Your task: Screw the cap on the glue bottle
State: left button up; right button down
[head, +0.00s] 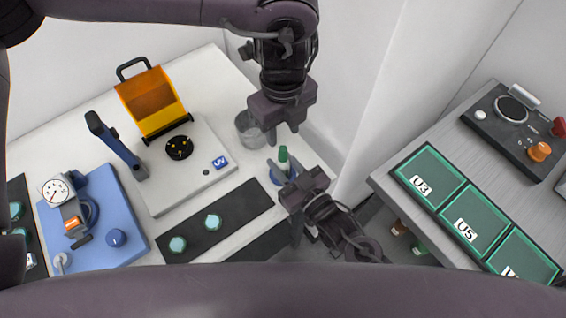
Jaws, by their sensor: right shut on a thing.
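No other cap can be made out.
A UV unit (190,165) with an orange hood, a black strip with teal discs (213,222) and a blue dial-gauge stand (118,205) lie further left. A grey table with green trays (427,170) is at right.

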aim_at(283, 148)
pick_arm(q)
jog(key=shift+f, duration=4.05)
grip_shut()
jog(key=m, duration=0.5)
jog(key=shift+o, duration=0.2)
grip_release()
jog(key=shift+r, duration=0.1)
